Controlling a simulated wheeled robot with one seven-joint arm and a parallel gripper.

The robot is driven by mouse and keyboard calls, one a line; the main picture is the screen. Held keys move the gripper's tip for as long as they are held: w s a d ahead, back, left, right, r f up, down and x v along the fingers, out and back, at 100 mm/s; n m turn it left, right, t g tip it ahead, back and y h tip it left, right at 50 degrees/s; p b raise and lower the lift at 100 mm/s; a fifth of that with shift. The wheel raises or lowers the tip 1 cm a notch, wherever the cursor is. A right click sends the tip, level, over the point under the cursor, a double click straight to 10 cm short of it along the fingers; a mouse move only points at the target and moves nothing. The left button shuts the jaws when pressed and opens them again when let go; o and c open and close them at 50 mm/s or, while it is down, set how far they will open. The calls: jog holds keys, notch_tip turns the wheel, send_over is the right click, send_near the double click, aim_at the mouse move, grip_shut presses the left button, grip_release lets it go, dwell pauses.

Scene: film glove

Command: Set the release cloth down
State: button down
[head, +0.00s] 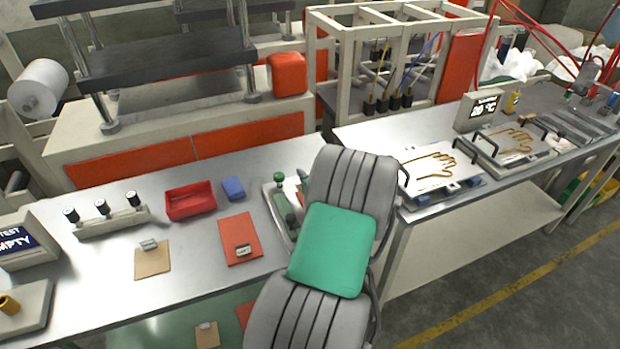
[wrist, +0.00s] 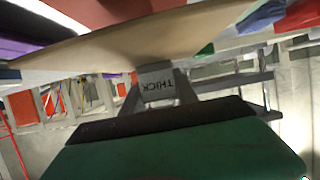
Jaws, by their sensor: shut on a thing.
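My gripper (wrist: 158,88) is in the middle of the wrist view, its grey fingers shut around a grey tab marked THICK (wrist: 160,76). A broad tan sheet (wrist: 150,38), which I take to be the release cloth, spans the view just beyond the tab and seems joined to it. Its far edges run out of the frame. In the head view my own grey and green arm reaches over the bench and hides my gripper and what it holds. I cannot tell there how high the sheet is.
On the steel bench (head: 100,304) lie a tan sheet (head: 152,262) with a clip, a red sheet (head: 240,233), a red bin (head: 190,201) and a blue block (head: 233,188). Glove-outline plates (head: 435,172) lie on the right bench. Bare metal shows at the front left.

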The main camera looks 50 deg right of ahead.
jog(key=shift+w+d+f, duration=0.15)
jog(key=shift+d+f, duration=0.1)
jog(key=shift+f, duration=0.1)
notch_tip(320, 180, down, 3)
jog(key=shift+d+f+p, duration=0.1)
jog(key=shift+d+p, duration=0.05)
jog(key=shift+p, duration=0.6)
jog(key=shift+f, duration=0.1)
jog(key=shift+f+b, duration=0.15)
jog(key=shift+b, duration=0.25)
jog(key=c, duration=0.9)
grip_release()
jog(key=shift+c, duration=0.2)
